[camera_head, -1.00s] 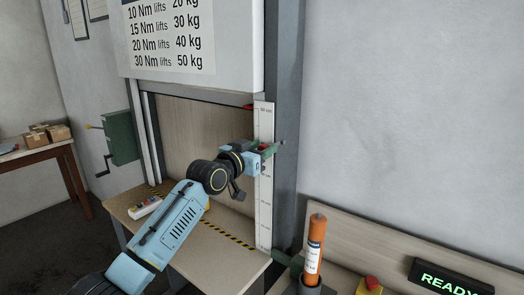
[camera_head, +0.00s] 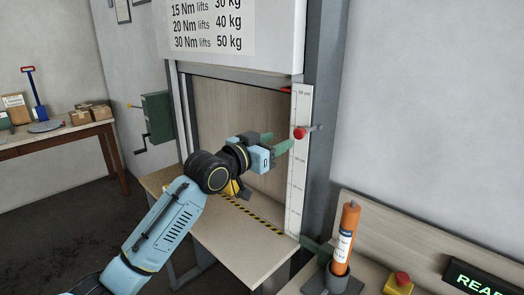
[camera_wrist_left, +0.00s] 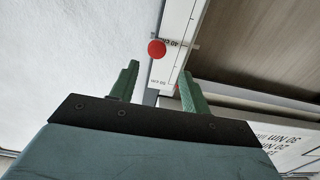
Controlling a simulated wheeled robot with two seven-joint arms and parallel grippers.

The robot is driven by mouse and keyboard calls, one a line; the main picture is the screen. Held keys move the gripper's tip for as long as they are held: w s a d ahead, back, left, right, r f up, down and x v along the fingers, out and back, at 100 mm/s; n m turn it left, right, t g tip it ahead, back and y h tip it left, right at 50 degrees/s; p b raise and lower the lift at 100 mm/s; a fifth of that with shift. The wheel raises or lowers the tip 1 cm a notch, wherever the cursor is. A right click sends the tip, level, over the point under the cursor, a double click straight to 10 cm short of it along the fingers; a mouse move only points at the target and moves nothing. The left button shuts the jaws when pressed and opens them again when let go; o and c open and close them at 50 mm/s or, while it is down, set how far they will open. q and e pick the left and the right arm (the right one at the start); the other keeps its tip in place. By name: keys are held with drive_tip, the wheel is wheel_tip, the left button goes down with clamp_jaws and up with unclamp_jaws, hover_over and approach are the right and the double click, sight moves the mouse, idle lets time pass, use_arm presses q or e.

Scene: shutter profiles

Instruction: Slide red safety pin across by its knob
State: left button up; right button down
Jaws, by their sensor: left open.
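The red knob (camera_head: 299,132) is a small ball on a grey pin (camera_head: 315,128) that sticks out to the right, level with the upper part of the white scale strip. My left gripper (camera_head: 285,147), with green fingers, is open and empty, just left of and slightly below the knob. In the left wrist view the knob (camera_wrist_left: 157,48) shows beyond the fingertips, in line with the gap between the two fingers (camera_wrist_left: 158,82), apart from them. My right gripper is not in view.
The scale strip (camera_head: 298,185) runs down the grey post (camera_head: 326,110) beside the shutter opening. A table (camera_head: 225,235) with striped tape stands below. An orange tube (camera_head: 345,240) stands upright in a holder at lower right, near a red button (camera_head: 402,278).

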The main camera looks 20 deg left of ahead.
use_arm(q)
drive_tip(key=shift+b+v, duration=0.3)
drive_tip(key=shift+v, duration=1.8)
